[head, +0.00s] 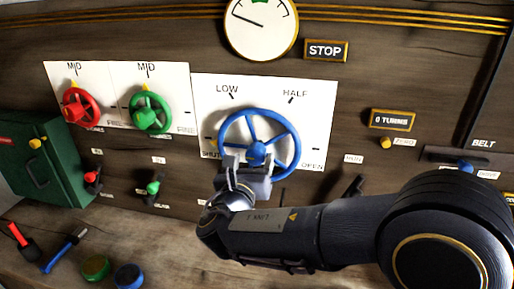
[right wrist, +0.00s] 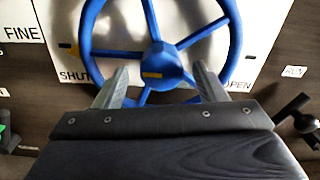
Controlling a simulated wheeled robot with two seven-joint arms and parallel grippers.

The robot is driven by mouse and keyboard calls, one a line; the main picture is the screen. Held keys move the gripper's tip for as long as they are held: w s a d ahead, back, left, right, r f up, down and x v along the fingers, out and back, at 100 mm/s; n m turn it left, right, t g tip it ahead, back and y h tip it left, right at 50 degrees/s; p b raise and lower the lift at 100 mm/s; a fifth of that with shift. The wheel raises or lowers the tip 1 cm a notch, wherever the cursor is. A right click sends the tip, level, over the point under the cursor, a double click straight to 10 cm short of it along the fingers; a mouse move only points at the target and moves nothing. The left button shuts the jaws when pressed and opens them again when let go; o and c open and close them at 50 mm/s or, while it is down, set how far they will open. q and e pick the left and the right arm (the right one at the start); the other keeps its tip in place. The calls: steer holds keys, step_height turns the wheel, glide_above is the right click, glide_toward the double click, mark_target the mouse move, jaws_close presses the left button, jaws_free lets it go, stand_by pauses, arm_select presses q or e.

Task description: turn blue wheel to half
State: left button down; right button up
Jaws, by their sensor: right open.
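The blue wheel (head: 256,153) is mounted upright on a white plate (head: 318,100) marked LOW, HALF, SHUT and OPEN. In the right wrist view the blue wheel (right wrist: 160,62) fills the upper middle, with spokes running from its hub. A small yellow mark shows at the left of its rim, above the SHUT label. My right gripper (head: 247,164) is at the wheel's lower part, just in front of the hub. In the right wrist view its two fingers stand apart, one on each side of the hub, with nothing clamped. I cannot tell whether they touch the wheel. My left gripper is not in view.
A red wheel (head: 77,107) and a green wheel (head: 150,113) sit to the left, with small levers below. A round gauge (head: 261,24) and a STOP sign (head: 325,50) are above. A green box (head: 45,165) and loose tools lie at the left.

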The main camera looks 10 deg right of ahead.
mark_target(257, 152)
steer(key=shift+p+x, duration=0.4)
steer(key=shift+x, duration=1.95)
steer(key=shift+d, duration=0.1)
steer(key=shift+c, duration=0.4)
